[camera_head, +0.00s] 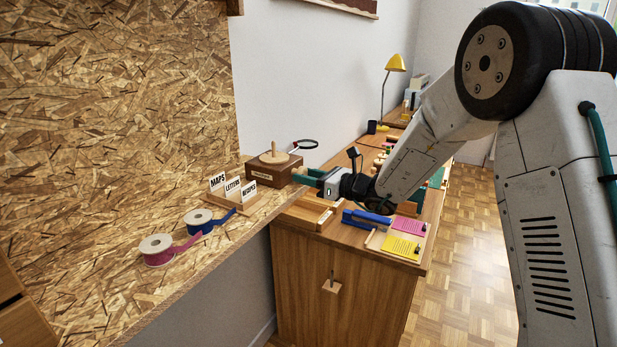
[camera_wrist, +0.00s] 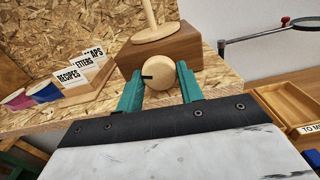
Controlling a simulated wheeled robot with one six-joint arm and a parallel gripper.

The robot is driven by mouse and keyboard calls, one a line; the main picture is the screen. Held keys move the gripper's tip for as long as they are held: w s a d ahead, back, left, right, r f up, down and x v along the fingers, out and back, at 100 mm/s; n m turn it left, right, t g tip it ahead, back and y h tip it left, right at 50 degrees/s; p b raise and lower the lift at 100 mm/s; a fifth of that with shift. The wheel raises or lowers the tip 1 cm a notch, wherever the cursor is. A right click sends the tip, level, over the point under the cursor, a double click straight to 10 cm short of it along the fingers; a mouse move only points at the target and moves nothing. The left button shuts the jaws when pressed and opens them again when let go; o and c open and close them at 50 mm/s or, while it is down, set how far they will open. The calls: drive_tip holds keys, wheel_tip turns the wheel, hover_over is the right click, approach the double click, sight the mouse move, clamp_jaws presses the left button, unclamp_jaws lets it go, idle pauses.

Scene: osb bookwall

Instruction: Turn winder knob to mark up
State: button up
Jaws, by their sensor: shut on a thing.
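The winder is a dark brown wooden box (camera_head: 268,172) with a pale round base and peg (camera_head: 272,154) on top, on the OSB shelf. In the wrist view, its box (camera_wrist: 188,48) carries a round pale wooden knob (camera_wrist: 164,74) on the near face. A short dark mark (camera_wrist: 148,77) on the knob points left in that view. My gripper (camera_wrist: 159,71) is shut on the knob, with one teal finger on each side. In the head view, my gripper (camera_head: 306,177) reaches the box's right side and the knob is hidden.
A card holder (camera_head: 236,200) with labelled cards stands left of the winder; pink (camera_head: 157,250) and blue (camera_head: 199,220) ribbon spools lie nearer. A magnifier (camera_head: 305,144) is behind it. A wooden tray (camera_head: 306,212), blue stapler (camera_head: 367,217) and notes crowd the cabinet below my gripper.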

drive_tip(key=shift+n, duration=0.3)
drive_tip(key=shift+f+n, duration=0.1)
drive_tip(key=shift+n, duration=2.6)
drive_tip(key=o, duration=1)
drive_tip(key=shift+s+d, duration=0.1)
drive_tip(key=v, duration=0.7)
drive_tip(key=shift+s+d, duration=0.2)
drive_tip(key=shift+d, duration=0.15)
